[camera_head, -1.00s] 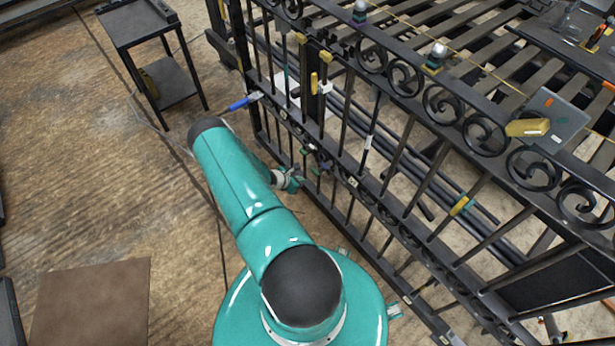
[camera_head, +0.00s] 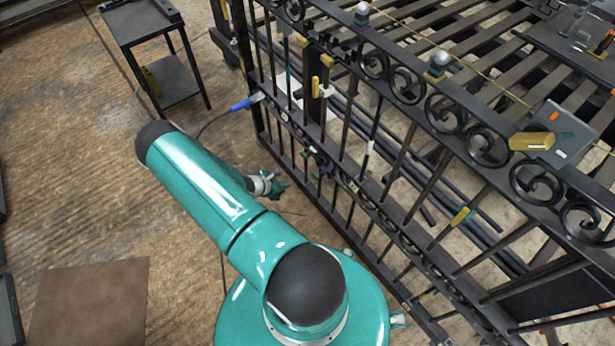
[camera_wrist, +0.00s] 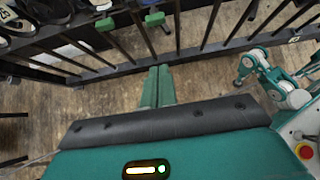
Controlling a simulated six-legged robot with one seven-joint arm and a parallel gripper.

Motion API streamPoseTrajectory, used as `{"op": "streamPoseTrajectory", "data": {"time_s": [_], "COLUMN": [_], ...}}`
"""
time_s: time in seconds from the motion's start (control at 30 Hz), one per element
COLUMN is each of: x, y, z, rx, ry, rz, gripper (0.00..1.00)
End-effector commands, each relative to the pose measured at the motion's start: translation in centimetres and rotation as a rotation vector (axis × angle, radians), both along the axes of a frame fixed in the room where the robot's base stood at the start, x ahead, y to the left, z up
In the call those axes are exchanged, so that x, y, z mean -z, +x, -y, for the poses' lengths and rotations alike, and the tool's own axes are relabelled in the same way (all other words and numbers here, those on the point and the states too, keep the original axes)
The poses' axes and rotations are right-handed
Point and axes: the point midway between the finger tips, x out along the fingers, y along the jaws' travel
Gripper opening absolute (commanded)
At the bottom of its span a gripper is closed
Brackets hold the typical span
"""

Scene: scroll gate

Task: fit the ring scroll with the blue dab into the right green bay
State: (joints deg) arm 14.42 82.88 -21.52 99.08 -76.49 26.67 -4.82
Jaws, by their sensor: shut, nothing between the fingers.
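My gripper (camera_head: 279,186) is low beside the near side of the black gate (camera_head: 345,115), apart from its bars. In the wrist view its two green fingers (camera_wrist: 158,86) are together, with nothing between them. Two green blocks, a left one (camera_wrist: 105,24) and a right one (camera_wrist: 154,19), sit on the gate beyond the fingertips. Small green parts (camera_head: 305,154) also show on the gate's lower rail in the head view, too small to tell apart. I cannot make out a ring scroll with a blue dab in either view.
A dark two-shelf cart (camera_head: 155,50) stands at the upper left. A blue-handled tool (camera_head: 243,104) is at the gate's left end. A yellow block (camera_head: 531,141) and a grey plate (camera_head: 563,125) lie at the right.

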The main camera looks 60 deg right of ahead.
Motion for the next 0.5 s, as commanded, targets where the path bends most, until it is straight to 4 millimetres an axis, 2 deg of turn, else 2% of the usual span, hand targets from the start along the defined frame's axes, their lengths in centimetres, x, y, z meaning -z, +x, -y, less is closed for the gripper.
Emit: {"op": "streamPoseTrajectory", "data": {"time_s": [0.2,0.5], "x": [1.1,4.9], "y": [-0.6,-2.5], "z": [0.5,4.0], "rx": [0.0,0.001], "ry": [-0.002,-0.002], "rz": [-0.003,-0.003], "gripper": [0.0,0.0]}}
